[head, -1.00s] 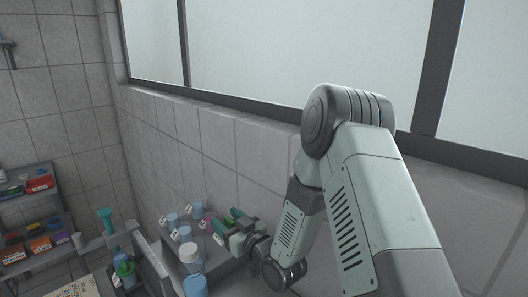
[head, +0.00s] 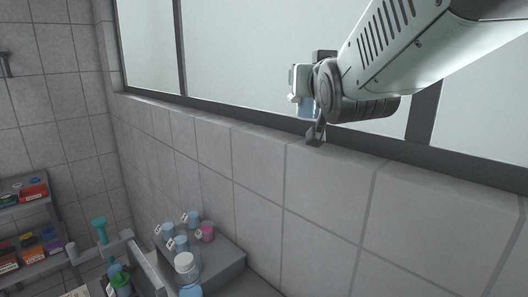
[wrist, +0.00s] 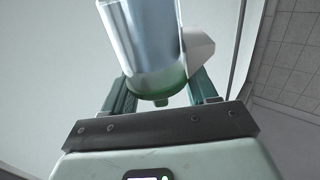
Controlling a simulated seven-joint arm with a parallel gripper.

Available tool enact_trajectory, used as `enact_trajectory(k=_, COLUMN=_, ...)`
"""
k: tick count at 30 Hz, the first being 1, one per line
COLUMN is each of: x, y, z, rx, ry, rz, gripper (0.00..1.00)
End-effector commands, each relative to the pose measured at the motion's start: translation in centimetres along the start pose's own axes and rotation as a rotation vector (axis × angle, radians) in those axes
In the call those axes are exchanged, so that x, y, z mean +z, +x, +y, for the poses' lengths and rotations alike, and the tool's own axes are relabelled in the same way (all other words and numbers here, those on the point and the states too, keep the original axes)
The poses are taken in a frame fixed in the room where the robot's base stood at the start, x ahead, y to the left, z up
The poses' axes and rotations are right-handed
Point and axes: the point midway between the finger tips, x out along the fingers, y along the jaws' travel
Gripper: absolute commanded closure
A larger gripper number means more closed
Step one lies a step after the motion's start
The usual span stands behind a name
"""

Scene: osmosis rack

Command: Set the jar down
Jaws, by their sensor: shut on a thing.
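A clear, pale blue jar (wrist: 145,45) with a green end piece (wrist: 165,90) is between the fingers of my gripper (wrist: 160,88) in the wrist view. A white tag (wrist: 198,48) sticks out from its side. In the head view my gripper (head: 304,92) is raised high in front of the window, shut on the jar (head: 306,106), which is partly hidden by the wrist. The jar is in the air, well above the grey ledge (head: 228,263), and touches no surface that I can see.
Several tagged jars stand on the ledge at lower left, including blue jars (head: 181,243) and a pink one (head: 207,232). A white-capped bottle (head: 187,266) stands in front of them. Shelves (head: 38,254) with coloured boxes are at far left. The ledge's right part looks bare.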

Motion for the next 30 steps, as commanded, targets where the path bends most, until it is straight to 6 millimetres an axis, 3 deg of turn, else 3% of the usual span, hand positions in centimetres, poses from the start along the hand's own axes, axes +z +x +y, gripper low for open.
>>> enact_trajectory(k=6, x=-1.1, y=-2.5, z=2.5, rx=0.07, ry=-0.002, rz=0.001, gripper=0.78)
enact_trajectory(k=14, x=-1.9, y=-2.6, z=2.5, rx=0.07, ry=-0.003, rz=0.002, gripper=0.78)
enact_trajectory(k=20, x=-6.8, y=-2.6, z=2.4, rx=0.068, ry=-0.004, rz=0.009, gripper=0.78)
enact_trajectory(k=30, x=-8.0, y=-0.4, z=-3.7, rx=-0.134, ry=-0.006, rz=0.0, gripper=0.78)
